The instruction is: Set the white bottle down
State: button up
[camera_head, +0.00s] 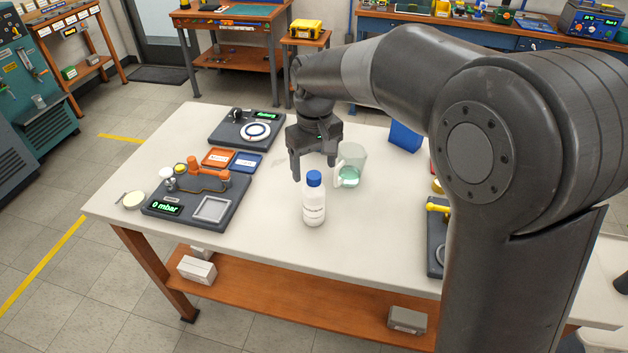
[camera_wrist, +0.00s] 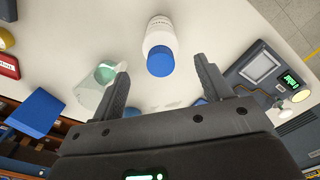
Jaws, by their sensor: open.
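The white bottle (camera_head: 314,203) with a blue cap stands upright on the white table (camera_head: 265,260), near its middle. In the wrist view the bottle (camera_wrist: 160,35) shows beyond the fingertips, cap toward the camera. My gripper (camera_head: 315,168) is open and empty, above and behind the bottle in the head view. In the wrist view its two fingers (camera_wrist: 162,68) are spread wide, with the blue cap showing between and beyond their tips. No finger appears to touch the bottle.
A clear beaker (camera_head: 350,167) with green liquid stands right behind the bottle, close to my gripper. A test bench showing "0 mbar" (camera_head: 165,208) is at the left, with red and blue trays (camera_head: 245,162) behind it. The table front is clear.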

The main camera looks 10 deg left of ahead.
jog(key=shift+r, duration=1.7)
jog(key=s+d+r+m+t, duration=0.1)
jog(key=s+d+r+m, duration=0.2)
jog(key=d, duration=0.6)
jog(key=s+d+r+m+t, duration=0.1)
jog(key=s+d+r+t, duration=0.15)
jog(key=s+d, duration=0.45)
jog(key=s+d+f+m+t, duration=0.2)
jog(key=s+d+m, duration=0.3)
jog(key=s+d, duration=0.5)
jog(key=d, duration=0.3)
jog(key=shift+f, duration=0.2)
